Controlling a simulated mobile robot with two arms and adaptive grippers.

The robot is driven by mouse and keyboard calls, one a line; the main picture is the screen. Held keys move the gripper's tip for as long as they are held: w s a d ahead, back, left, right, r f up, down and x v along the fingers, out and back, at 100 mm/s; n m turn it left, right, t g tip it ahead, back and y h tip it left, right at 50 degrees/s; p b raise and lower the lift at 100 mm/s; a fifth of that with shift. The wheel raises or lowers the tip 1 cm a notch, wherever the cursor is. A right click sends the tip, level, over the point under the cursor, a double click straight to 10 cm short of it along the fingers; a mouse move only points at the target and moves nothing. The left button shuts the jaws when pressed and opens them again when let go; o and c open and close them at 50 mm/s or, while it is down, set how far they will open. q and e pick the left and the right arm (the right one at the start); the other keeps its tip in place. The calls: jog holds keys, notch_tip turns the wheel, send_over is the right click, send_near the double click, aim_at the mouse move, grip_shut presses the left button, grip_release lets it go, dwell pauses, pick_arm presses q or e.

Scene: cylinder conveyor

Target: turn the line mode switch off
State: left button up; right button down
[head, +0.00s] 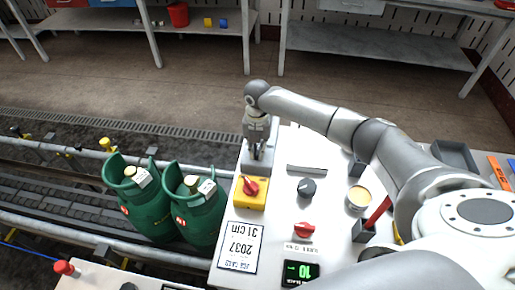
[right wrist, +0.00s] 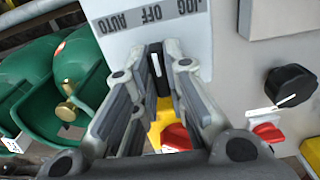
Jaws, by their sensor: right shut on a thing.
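The line mode switch is a small black handle with a white line (right wrist: 157,62), seen in the right wrist view. Its white label plate (right wrist: 124,42) reads JOG, OFF, AUTO, upside down. The handle's white line runs roughly toward OFF, the middle word. My right gripper (right wrist: 158,84) is shut on the handle, its fingers on either side. In the head view my right gripper (head: 258,152) points down at the far left end of the grey console (head: 272,218), and hides most of the switch. My left gripper is not in view.
Close to the gripper are a red knob on a yellow base (head: 250,187), a black knob (head: 307,187) and another red knob (head: 304,230). Green gas cylinders (head: 150,212) stand left of the console. A grey tray (head: 455,155) lies at the right.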

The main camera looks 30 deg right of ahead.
aim_at(257, 150)
jog(key=shift+r, duration=0.1)
dwell(0.3)
jog(key=c, duration=1.5)
grip_release()
notch_tip(257, 150, up, 12)
jog(key=shift+f, duration=0.1)
